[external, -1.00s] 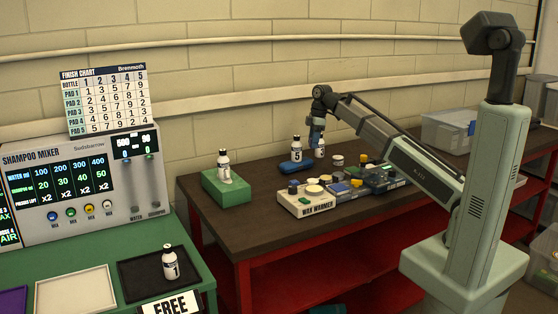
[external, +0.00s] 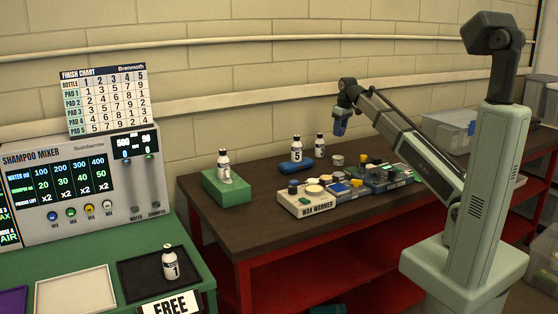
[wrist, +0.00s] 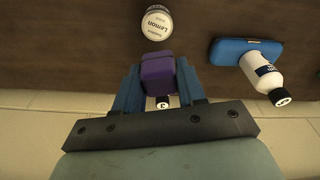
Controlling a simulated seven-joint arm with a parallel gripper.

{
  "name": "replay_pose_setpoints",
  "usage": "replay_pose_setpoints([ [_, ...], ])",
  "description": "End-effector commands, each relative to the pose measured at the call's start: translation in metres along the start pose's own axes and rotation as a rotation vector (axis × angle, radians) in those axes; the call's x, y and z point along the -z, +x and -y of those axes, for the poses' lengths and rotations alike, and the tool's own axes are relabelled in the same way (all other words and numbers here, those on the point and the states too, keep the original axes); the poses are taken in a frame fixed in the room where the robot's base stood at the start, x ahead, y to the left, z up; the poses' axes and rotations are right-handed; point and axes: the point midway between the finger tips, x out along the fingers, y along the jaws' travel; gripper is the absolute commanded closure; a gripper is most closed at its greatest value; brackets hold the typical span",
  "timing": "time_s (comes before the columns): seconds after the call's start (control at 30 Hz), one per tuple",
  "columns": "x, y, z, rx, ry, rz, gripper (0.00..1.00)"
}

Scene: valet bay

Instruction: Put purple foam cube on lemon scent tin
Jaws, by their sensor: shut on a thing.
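My gripper (external: 341,124) is raised above the back part of the brown table. It is shut on the purple foam cube (wrist: 158,72), which sits between its blue fingers in the wrist view. The cube shows only as a small dark patch in the external view. The lemon scent tin (wrist: 157,20), round with a white label reading Lemon, stands on the table just beyond the cube in the wrist view. A small grey tin (external: 337,160) below my gripper in the external view appears to be the same one. Its label cannot be read there. The cube and the tin are apart.
A white bottle (external: 320,146) stands near the wall, partly hidden under the cube in the wrist view. A blue block (external: 297,165) carries bottle 5 (external: 297,149). A green block (external: 226,187) holds another bottle. The wax warmer (external: 306,202) and several boxes crowd the table's front.

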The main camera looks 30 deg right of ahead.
Motion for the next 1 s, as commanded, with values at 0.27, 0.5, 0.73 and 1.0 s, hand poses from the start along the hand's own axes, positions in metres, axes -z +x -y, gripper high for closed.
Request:
replay_pose_setpoints([
  [0.27, 0.000, 0.000, -0.001, -0.037, 0.234, 0.000, 0.89],
  [0.5, -0.002, 0.009, -0.001, -0.044, 0.286, 0.002, 0.89],
  [0.73, -0.008, 0.043, -0.001, -0.044, 0.285, 0.002, 0.89],
  [1.0, -0.010, 0.066, -0.001, -0.044, 0.284, 0.001, 0.89],
])
